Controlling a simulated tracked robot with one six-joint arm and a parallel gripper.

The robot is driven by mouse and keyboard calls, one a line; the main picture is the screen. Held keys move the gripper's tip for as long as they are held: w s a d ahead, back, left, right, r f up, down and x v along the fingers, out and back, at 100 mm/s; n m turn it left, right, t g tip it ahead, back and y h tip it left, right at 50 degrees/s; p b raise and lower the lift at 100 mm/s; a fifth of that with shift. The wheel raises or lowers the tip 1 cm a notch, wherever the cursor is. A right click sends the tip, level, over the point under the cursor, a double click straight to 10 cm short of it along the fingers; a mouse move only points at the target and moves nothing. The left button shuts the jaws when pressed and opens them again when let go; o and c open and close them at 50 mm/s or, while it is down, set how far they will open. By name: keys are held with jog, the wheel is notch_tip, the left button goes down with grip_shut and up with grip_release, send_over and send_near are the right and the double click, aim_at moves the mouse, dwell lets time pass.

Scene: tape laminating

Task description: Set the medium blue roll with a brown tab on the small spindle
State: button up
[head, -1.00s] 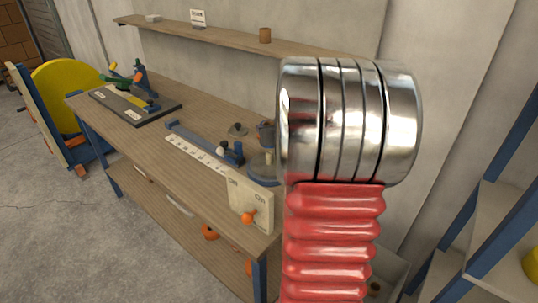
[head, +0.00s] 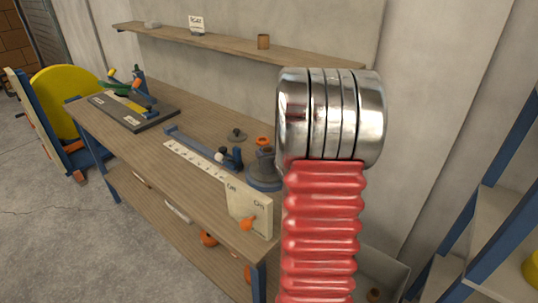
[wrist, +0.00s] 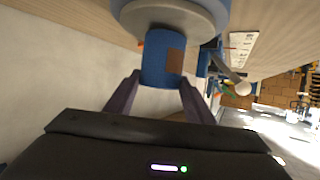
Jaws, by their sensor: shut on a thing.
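In the wrist view the blue roll (wrist: 156,60) with a brown tab (wrist: 175,61) is held between the two dark fingers of my gripper (wrist: 158,88). A round grey base (wrist: 172,18) lies right against the roll's far end in that view; I cannot tell whether they touch. The spindle's post is not visible there. In the head view the round base (head: 264,184) stands at the bench's right end, with a grey upright piece and an orange ring (head: 263,141) above it. My gripper is hidden behind my arm in the head view.
A wall shelf (head: 230,42) runs behind. The bench's middle is mostly clear.

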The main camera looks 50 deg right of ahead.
jog(key=shift+f, duration=0.25)
jog(key=o, duration=1.1)
jog(key=shift+r, duration=0.15)
jog(key=shift+s+a+r, duration=0.1)
jog(key=shift+s, duration=0.05)
jog(key=v, duration=1.1)
jog(key=shift+s+a, duration=0.2)
jog(key=shift+s, duration=0.05)
jog(key=shift+a+r, duration=0.1)
